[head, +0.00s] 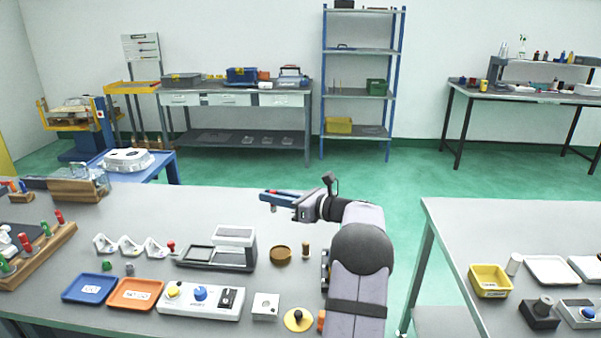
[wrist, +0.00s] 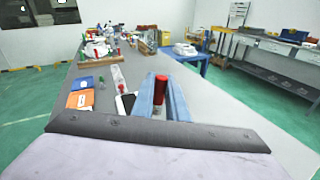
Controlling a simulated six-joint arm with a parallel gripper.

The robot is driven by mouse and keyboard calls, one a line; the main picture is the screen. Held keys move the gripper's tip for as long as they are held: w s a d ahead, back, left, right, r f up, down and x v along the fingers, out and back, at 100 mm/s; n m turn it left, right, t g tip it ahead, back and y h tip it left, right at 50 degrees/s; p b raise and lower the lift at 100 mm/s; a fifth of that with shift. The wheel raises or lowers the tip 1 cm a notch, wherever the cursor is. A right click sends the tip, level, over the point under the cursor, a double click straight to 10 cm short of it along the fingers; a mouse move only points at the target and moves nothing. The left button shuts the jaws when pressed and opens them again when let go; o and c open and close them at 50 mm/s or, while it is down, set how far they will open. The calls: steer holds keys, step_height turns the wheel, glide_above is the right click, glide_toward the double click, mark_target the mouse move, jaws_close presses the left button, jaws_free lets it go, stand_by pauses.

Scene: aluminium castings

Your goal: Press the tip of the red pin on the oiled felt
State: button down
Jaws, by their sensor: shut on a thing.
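My gripper (head: 280,198) is raised above the back part of the near table, with its blue fingers pointing left in the head view. In the wrist view the two blue fingers are closed around the red pin (wrist: 161,86), whose red end stands up between them. The pin's tip is hidden in the wrist view, and only a small bit shows under the fingers in the head view. A shallow round brown dish (head: 281,255), which looks like the oiled felt, lies on the table below my gripper, clearly apart from the pin.
A grey fixture (head: 234,250) stands left of the brown dish, and a small brown peg (head: 306,249) stands right of it.

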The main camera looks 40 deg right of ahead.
step_height(320, 180, down, 9)
steer(key=d+m+h, duration=0.2)
steer(key=m+h, duration=0.1)
steer(key=shift+m, duration=0.4)
steer(key=shift+w, duration=0.15)
steer(key=shift+f+b, duration=2.15)
steer(key=shift+f, duration=0.8)
steer(key=shift+f+b, duration=0.45)
steer(key=shift+f, duration=0.25)
steer(key=shift+r, duration=0.1)
step_height(320, 180, up, 7)
steer(key=p, duration=0.4)
steer(key=shift+p, duration=0.4)
